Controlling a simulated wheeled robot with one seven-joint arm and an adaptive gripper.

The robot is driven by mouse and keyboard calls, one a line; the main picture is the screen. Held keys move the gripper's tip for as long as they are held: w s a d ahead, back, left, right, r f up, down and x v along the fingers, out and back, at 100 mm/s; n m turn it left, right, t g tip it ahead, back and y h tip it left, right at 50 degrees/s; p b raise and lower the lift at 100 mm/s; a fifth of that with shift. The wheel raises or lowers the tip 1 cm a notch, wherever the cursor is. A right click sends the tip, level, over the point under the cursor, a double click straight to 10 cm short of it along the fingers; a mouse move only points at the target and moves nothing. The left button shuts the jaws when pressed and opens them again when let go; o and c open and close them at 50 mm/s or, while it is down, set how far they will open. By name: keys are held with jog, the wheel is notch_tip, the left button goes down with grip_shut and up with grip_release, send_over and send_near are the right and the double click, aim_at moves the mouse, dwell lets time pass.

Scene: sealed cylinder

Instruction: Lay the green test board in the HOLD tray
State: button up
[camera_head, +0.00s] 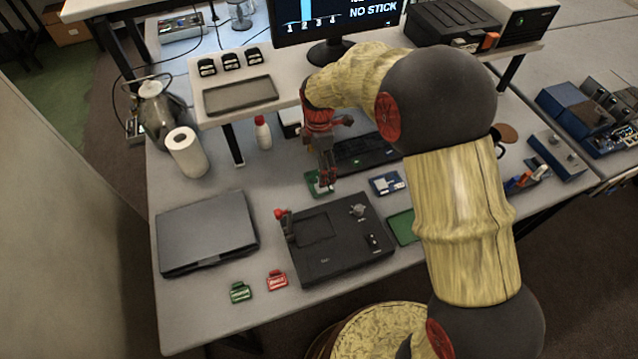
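A small green board (314,186) lies at mid-table, behind the black test fixture (340,262). My gripper (328,180) points down right at this board and partly covers it. I cannot tell whether the fingers are open or shut, or whether they touch the board. A flat dark tray (241,96), empty, sits on the raised white shelf at the upper left. No HOLD label is readable on it. A second flat green piece (403,228) lies right of the fixture, partly hidden by my arm.
A closed grey laptop (207,233) lies at the left. A paper roll (186,152) and a red-capped white bottle (263,133) stand near the shelf. A blue-white board (387,184) lies right of my gripper. Green (240,292) and red (277,280) tags lie in front.

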notch_tip(320, 180, down, 7)
jog(key=shift+s+b, duration=0.1)
jog(key=shift+b, duration=0.5)
jog(key=shift+c, duration=0.6)
jog(key=shift+s, duration=0.1)
jog(key=c, duration=0.7)
